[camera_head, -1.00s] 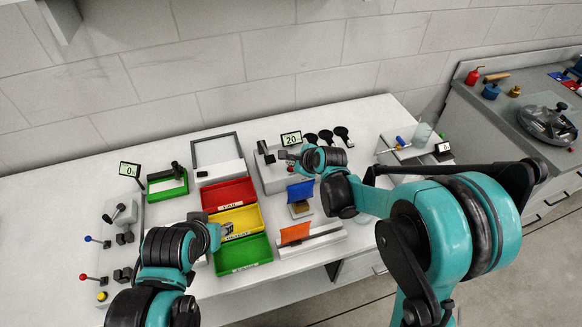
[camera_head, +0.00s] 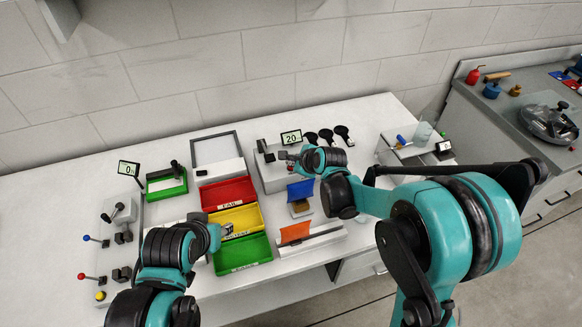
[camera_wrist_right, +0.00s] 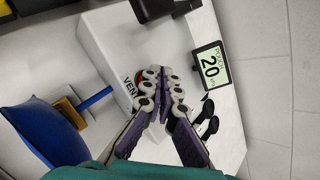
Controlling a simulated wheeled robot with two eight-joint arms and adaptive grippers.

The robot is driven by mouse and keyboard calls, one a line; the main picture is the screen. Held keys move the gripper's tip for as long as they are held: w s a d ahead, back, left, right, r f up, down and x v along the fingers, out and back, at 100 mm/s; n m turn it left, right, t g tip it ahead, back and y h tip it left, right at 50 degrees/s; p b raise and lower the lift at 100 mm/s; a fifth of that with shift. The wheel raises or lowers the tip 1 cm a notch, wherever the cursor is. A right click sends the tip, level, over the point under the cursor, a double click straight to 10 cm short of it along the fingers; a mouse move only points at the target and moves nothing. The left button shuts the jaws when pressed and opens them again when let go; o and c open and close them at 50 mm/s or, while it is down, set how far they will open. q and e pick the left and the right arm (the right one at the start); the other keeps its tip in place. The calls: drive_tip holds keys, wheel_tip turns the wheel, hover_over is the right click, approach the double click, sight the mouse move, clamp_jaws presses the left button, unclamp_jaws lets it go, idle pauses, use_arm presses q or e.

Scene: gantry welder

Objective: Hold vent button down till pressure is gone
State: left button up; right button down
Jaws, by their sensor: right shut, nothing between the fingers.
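A light grey box (camera_head: 272,184) stands at the middle back of the bench and also shows in the right wrist view (camera_wrist_right: 108,42). Its VENT label (camera_wrist_right: 130,84) is partly covered by my fingers. A red button (camera_wrist_right: 149,75) beside the label is mostly hidden behind the fingertips. My right gripper (camera_head: 287,156) is shut and empty, with its tips at the button; I cannot tell whether it is pressed. A small display (camera_head: 291,138) behind the box reads 20, also in the wrist view (camera_wrist_right: 211,65). My left gripper (camera_head: 222,233) hangs over the trays, its jaws unclear.
Red (camera_head: 229,193), yellow (camera_head: 248,217) and green (camera_head: 243,254) trays stand left of the box. A blue flap (camera_head: 300,190) and an orange flap (camera_head: 295,232) stand close under my right arm. Black paddle-shaped items (camera_head: 327,135) lie right of the display.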

drive_tip(key=shift+f+b, duration=0.4)
drive_tip(key=shift+f, duration=0.1)
idle(0.7)
idle(2.5)
drive_tip(key=shift+r+p, duration=0.7)
drive_tip(key=shift+r, duration=0.25)
wheel_tip(320, 180, up, 5)
drive_tip(key=p, duration=0.3)
drive_tip(key=shift+p, duration=0.4)
